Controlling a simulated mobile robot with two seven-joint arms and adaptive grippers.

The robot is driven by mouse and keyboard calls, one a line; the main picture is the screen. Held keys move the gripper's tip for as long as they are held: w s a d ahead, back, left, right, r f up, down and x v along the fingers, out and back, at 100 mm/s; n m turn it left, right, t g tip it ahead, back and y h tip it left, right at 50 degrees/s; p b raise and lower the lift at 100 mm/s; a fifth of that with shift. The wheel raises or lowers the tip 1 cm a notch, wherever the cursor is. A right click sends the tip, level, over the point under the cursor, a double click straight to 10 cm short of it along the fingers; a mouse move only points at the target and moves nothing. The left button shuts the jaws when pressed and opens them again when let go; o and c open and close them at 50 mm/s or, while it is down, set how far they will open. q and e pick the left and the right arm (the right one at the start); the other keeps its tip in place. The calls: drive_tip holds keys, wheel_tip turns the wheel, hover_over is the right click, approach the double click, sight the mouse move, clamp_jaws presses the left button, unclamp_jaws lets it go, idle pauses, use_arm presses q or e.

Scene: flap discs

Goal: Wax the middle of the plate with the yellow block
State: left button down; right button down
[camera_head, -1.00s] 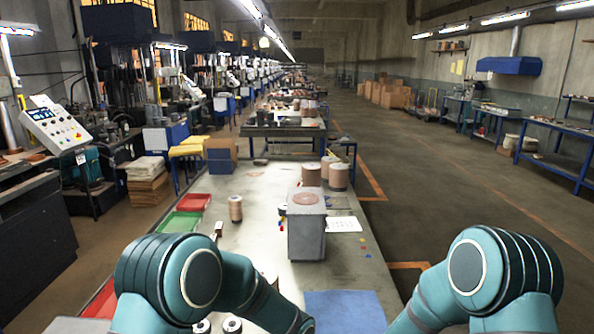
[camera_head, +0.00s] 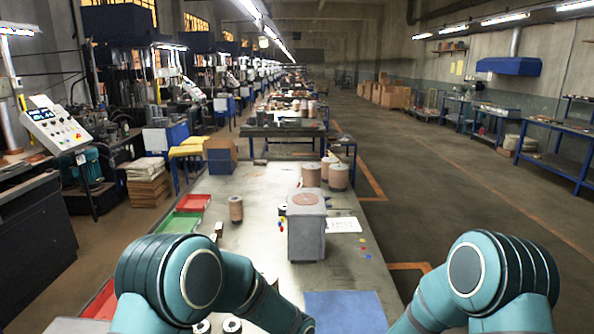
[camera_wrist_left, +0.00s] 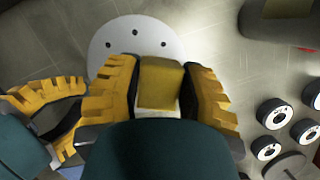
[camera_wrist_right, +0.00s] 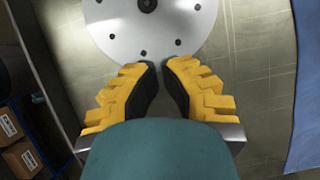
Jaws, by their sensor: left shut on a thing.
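The plate is a pale round disc with small holes near its rim. It lies flat on the table in the left wrist view (camera_wrist_left: 112,44) and in the right wrist view (camera_wrist_right: 115,28), where a dark centre hole shows at the top edge. My left gripper (camera_wrist_left: 160,82) is shut on the yellow block (camera_wrist_left: 160,84), which is held over the near part of the plate. I cannot tell whether the block touches it. My right gripper (camera_wrist_right: 161,66) is empty, its fingers slightly apart by the plate's near edge. Both grippers and the plate are out of the head view.
A grey pedestal (camera_head: 305,238) stands on the metal table (camera_head: 262,190). A blue mat (camera_head: 345,312) lies at the table's near right. Green (camera_head: 178,223) and red (camera_head: 193,203) trays line the left edge. Several dark-ringed rolls (camera_wrist_left: 268,143) stand right of the left gripper.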

drive_tip(key=shift+f, duration=1.3)
idle(0.6)
use_arm(q)
drive_tip(key=shift+w+d, duration=0.65)
drive_tip(key=shift+w, duration=0.25)
drive_tip(key=shift+w+d, duration=0.6)
drive_tip(key=shift+w, duration=0.3)
drive_tip(key=shift+f, duration=2.4)
